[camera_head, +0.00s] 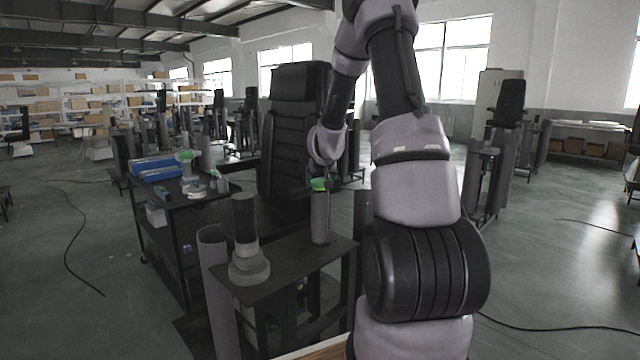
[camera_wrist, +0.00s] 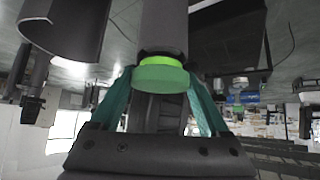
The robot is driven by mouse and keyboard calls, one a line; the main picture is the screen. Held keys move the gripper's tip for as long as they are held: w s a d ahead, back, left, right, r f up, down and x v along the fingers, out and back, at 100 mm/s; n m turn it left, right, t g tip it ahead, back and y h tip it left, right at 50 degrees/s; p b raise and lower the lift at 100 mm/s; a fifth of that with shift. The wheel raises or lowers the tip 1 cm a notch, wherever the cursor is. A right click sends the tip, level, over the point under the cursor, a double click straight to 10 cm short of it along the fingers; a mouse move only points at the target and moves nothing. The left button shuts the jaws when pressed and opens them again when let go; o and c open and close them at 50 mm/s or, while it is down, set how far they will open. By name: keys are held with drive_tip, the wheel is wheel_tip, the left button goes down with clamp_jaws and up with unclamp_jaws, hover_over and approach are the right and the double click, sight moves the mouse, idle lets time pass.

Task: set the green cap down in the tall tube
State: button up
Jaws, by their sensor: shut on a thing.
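The green cap (camera_head: 319,184) sits at the top of the tall tube (camera_head: 320,217), a grey upright cylinder on the small dark table. My gripper (camera_head: 323,182) is at the tube's top and is partly hidden by my arm. In the wrist view, my gripper (camera_wrist: 161,74) has its two teal fingers closed on either side of the green cap (camera_wrist: 161,76). The cap lines up with the end of the tall tube (camera_wrist: 164,25), at its dark rim. How deep the cap sits in the tube cannot be told.
A black chair-like seat (camera_head: 296,130) stands behind. A dark bench (camera_head: 172,200) with blue boxes (camera_head: 157,167) is at the left. Floor at far left is mostly open, with a cable.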

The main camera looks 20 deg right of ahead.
drive_tip(key=shift+f, duration=0.3)
idle(0.5)
drive_tip(key=o, duration=1.6)
drive_tip(key=shift+c, duration=0.2)
drive_tip(key=shift+r, duration=0.1)
drive_tip(key=shift+r, duration=3.45)
